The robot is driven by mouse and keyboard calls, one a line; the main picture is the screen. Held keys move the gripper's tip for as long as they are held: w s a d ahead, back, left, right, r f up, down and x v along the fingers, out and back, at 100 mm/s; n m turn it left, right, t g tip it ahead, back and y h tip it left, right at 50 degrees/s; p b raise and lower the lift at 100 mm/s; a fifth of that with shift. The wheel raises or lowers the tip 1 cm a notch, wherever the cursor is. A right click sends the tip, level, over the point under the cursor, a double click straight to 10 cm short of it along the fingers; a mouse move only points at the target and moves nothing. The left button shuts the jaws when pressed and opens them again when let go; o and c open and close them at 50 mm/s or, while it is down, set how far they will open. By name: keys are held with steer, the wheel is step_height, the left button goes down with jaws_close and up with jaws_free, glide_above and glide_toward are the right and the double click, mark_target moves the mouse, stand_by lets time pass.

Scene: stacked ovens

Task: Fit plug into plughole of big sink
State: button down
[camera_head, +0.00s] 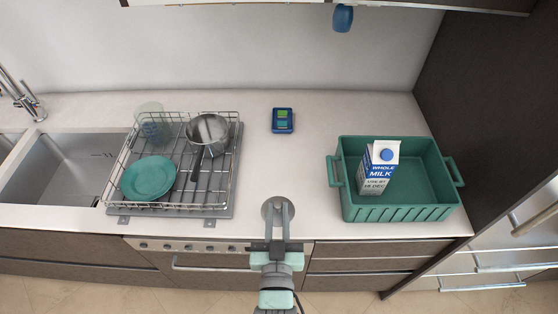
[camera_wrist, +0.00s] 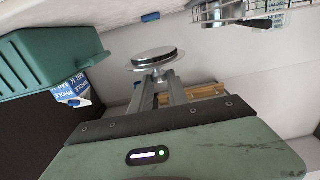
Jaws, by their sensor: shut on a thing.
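My gripper (camera_head: 278,220) is in front of the counter's front edge, right of the dish rack. Its jaws are shut on the plug (camera_head: 269,207), a round metal disc. In the wrist view the plug (camera_wrist: 157,57) sits at the tips of the two fingers (camera_wrist: 160,85), with its flat face showing. The big sink (camera_head: 70,165) is at the far left of the head view, a steel basin set in the counter.
A wire dish rack (camera_head: 222,205) with a teal plate (camera_head: 148,178) and a pot (camera_head: 207,135) stands between my gripper and the sink. A green crate (camera_head: 400,214) holding a milk carton (camera_head: 379,168) is at right. A tap (camera_head: 22,98) rises behind the sink. The counter's middle is mostly clear.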

steer(key=w+f, duration=0.1)
steer(key=w, duration=0.2)
steer(key=w+f+b, duration=0.1)
steer(key=w+f, duration=0.1)
steer(key=w, duration=0.2)
steer(key=w+f+b, duration=0.1)
steer(key=w+f, duration=0.1)
steer(key=w, duration=0.2)
steer(key=shift+d+f, duration=0.15)
steer(key=shift+f, duration=0.1)
steer(key=w+f, duration=0.2)
steer(key=w, duration=0.1)
steer(key=shift+f+b, duration=0.15)
steer(key=shift+b, duration=0.2)
steer(key=shift+f, duration=0.2)
steer(key=c, duration=1.3)
jaws_free()
